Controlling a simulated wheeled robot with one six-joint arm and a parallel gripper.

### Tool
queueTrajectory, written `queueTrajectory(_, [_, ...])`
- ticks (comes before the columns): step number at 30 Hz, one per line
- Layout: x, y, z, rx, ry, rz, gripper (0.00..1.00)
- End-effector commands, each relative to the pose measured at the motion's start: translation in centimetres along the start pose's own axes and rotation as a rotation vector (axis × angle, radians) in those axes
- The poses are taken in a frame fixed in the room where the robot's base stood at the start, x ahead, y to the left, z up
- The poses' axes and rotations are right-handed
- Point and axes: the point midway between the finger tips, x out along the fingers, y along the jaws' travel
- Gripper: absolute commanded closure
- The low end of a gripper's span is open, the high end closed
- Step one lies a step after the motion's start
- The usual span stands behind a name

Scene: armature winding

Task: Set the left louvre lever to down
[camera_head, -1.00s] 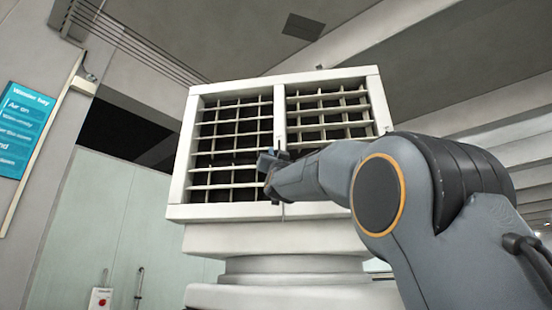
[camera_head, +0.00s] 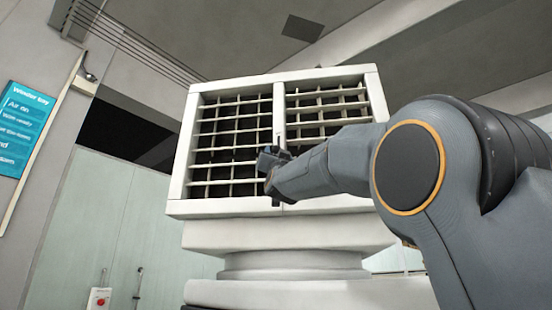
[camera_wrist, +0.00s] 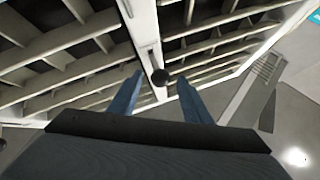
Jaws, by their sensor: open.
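The louvre unit (camera_head: 180,185) is a white box with two grilles side by side. The left grille (camera_head: 230,140) has several slats, and the right grille (camera_head: 325,105) is partly behind my arm. A black ball knob (camera_wrist: 161,77) of a lever shows in front of the slotted middle post (camera_wrist: 143,30) in the wrist view. My gripper (camera_head: 267,158) is open at this post, with its blue fingers (camera_wrist: 160,84) on either side of the knob, apart from it. In the head view the gripper hides the knob, so the lever's setting is unclear.
The unit stands on a white round pedestal (camera_head: 290,265). A blue-green sign (camera_head: 24,125) hangs on the left wall. A red button box (camera_head: 100,298) is low on the pale panels behind. The space left of the unit is clear.

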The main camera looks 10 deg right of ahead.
Motion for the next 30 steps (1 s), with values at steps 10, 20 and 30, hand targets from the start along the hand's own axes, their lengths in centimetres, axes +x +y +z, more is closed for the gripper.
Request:
queueTrajectory(10, [-3.8, 0.0, 0.1, 0.000, -0.001, 0.000, 0.56])
queueTrajectory(20, [-4.0, 0.0, 0.0, 0.000, 0.000, 0.000, 0.56])
queueTrajectory(30, [-3.9, 0.1, 0.0, -0.001, 0.000, 0.001, 0.56])
